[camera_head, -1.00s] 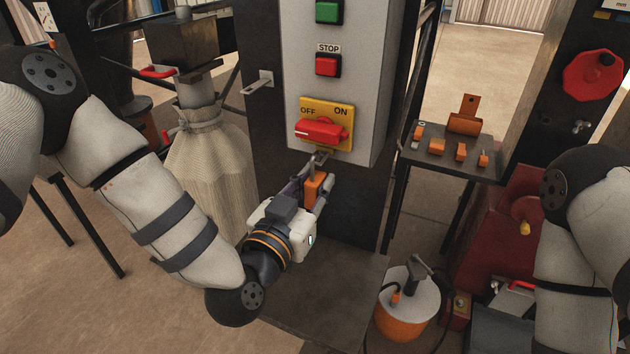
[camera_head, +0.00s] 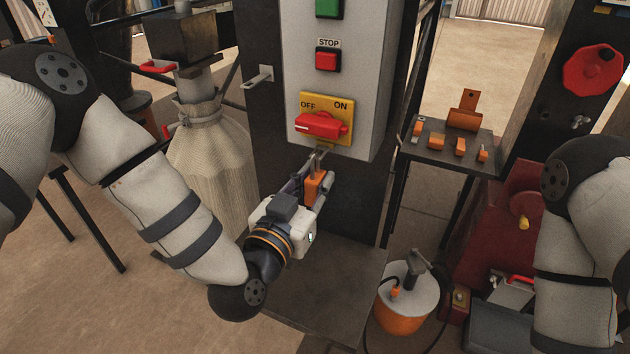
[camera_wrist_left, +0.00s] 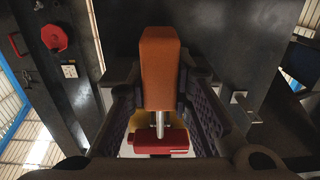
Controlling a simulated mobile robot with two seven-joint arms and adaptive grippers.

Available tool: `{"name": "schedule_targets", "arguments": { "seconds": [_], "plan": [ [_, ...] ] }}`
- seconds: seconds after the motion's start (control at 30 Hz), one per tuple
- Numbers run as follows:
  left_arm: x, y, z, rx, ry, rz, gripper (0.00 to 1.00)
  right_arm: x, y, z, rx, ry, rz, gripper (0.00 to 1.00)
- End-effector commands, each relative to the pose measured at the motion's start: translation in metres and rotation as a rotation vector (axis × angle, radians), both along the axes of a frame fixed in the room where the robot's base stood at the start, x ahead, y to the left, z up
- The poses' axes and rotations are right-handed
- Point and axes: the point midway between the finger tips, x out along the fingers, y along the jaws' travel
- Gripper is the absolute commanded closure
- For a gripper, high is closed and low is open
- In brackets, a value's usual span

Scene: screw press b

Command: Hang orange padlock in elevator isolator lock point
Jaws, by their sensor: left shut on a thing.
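The orange padlock (camera_head: 315,187) is held between the fingers of my left gripper (camera_head: 313,186), just below the isolator switch. In the left wrist view the padlock (camera_wrist_left: 160,68) fills the gap between the two finger pads, with its metal shackle (camera_wrist_left: 160,124) pointing toward the red handle (camera_wrist_left: 160,141). The isolator (camera_head: 327,118) is a yellow plate marked OFF and ON with a red handle. The shackle top is close to the small lock point tab (camera_head: 324,149) under the plate; I cannot tell whether it passes through. My right gripper is out of view.
A grey control cabinet (camera_head: 380,60) carries green and red STOP buttons above the isolator. A small shelf (camera_head: 431,151) with several orange items stands to the right. An orange and white bucket (camera_head: 404,310) stands on the floor below it.

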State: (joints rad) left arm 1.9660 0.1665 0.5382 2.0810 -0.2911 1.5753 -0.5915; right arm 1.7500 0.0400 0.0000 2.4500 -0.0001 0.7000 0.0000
Motion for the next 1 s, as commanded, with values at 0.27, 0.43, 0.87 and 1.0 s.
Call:
{"name": "schedule_targets", "arguments": {
  "seconds": [0.27, 0.43, 0.87, 1.0],
  "plan": [
    [0.0, 0.0, -0.001, 0.0, 0.001, 0.0, 0.57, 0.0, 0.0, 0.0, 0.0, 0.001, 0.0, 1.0],
    [-0.003, 0.001, -0.001, 0.001, 0.003, -0.001, 0.57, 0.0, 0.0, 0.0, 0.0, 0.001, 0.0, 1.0],
    [-0.096, 0.034, -0.002, 0.0, 0.007, -0.001, 0.57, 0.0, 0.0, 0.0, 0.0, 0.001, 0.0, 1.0],
    [-0.11, 0.04, -0.001, 0.001, 0.003, 0.0, 0.57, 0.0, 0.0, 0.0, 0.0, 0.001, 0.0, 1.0]
  ]
}}
